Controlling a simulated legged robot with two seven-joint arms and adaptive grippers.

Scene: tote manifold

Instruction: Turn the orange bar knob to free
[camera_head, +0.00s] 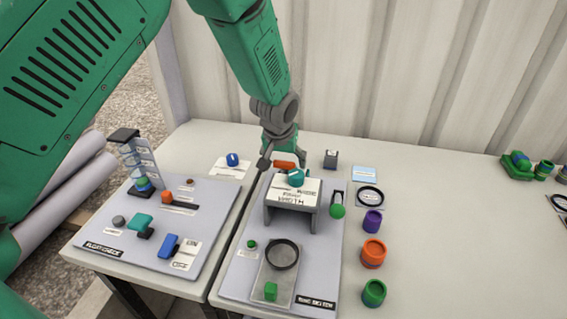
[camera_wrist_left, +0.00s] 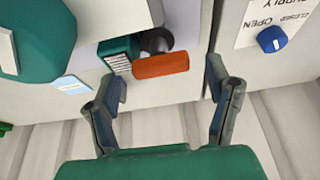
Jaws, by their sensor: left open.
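The orange bar knob (camera_wrist_left: 160,64) shows in the left wrist view as a short rounded bar beside a teal block with a small label. In the head view the orange bar knob (camera_head: 285,164) is behind the teal knob on the grey stand, partly hidden. My left gripper (camera_wrist_left: 165,95) is open, its two fingers apart on either side of the bar, and the bar lies ahead of the fingertips, nearer the left one. I see no contact. In the head view my left gripper (camera_head: 283,165) is above the far end of the middle board. My right gripper is not in view.
A grey stand (camera_head: 271,213) with a labelled top and teal knob (camera_head: 295,178) stands close by. A blue knob (camera_head: 232,159) sits on a supply plate, left of my gripper. Several coloured cups, including an orange one (camera_head: 373,253), stand to the right. The table's right side is mostly clear.

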